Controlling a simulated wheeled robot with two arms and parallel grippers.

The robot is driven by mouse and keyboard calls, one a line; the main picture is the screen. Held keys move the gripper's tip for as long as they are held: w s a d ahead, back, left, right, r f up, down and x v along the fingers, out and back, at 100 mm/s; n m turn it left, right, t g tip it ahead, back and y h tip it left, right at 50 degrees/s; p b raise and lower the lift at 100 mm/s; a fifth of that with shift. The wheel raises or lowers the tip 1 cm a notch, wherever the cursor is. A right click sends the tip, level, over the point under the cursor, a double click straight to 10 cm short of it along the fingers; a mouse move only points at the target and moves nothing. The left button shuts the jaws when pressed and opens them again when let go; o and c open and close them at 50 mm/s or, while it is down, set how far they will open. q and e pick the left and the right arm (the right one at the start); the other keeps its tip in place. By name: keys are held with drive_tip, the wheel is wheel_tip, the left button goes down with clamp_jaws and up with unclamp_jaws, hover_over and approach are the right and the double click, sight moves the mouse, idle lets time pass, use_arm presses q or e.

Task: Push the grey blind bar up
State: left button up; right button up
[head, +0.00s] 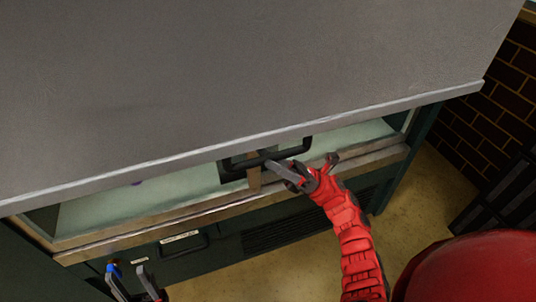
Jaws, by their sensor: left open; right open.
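The grey blind (240,70) is a broad panel that fills the upper part of the view. Its lower edge is a pale grey bar (400,107), which slopes up to the right. A black handle (306,146) is just below the middle of the bar. My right gripper (304,164), on the red arm, is open. One finger reaches left beneath the handle; I cannot tell whether it touches. My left gripper (132,284) is open and partly cut off at the bottom edge, well below the bar.
Below the bar is a gap onto a pale interior (180,186) with a wooden front ledge (215,212). Dark green cabinet fronts with a vent grille (290,232) stand below. A brick wall (500,90) and a dark rack (505,200) are at right. Yellowish floor shows between.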

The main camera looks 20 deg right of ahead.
drive_tip(key=shift+w+a+r, duration=0.1)
drive_tip(key=shift+a+r, duration=0.3)
clamp_jaws()
idle(1.3)
